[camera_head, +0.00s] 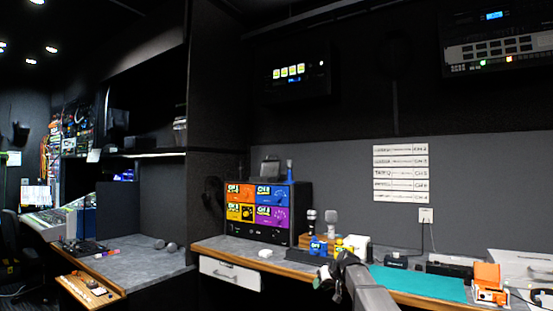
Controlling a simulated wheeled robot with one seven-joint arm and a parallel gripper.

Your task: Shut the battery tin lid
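A small orange box (489,296) stands on the counter at the right, just past the teal mat. Its orange upper panel (487,275) stands upright, like a raised lid; it looks like the battery tin, but it is too small to be sure. Whitish items show at its front. My gripper (332,272) is over the counter at the middle, well left of the orange box and touching nothing that I can make out. Its dark fingers are small and blend with the things behind, so their opening is unclear.
The teal mat (425,284) between my gripper and the orange box looks bare. Blue and yellow bottles (318,246) and microphones (331,222) stand behind my gripper. A black charger (396,262) and a grey case (520,264) stand along the back.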

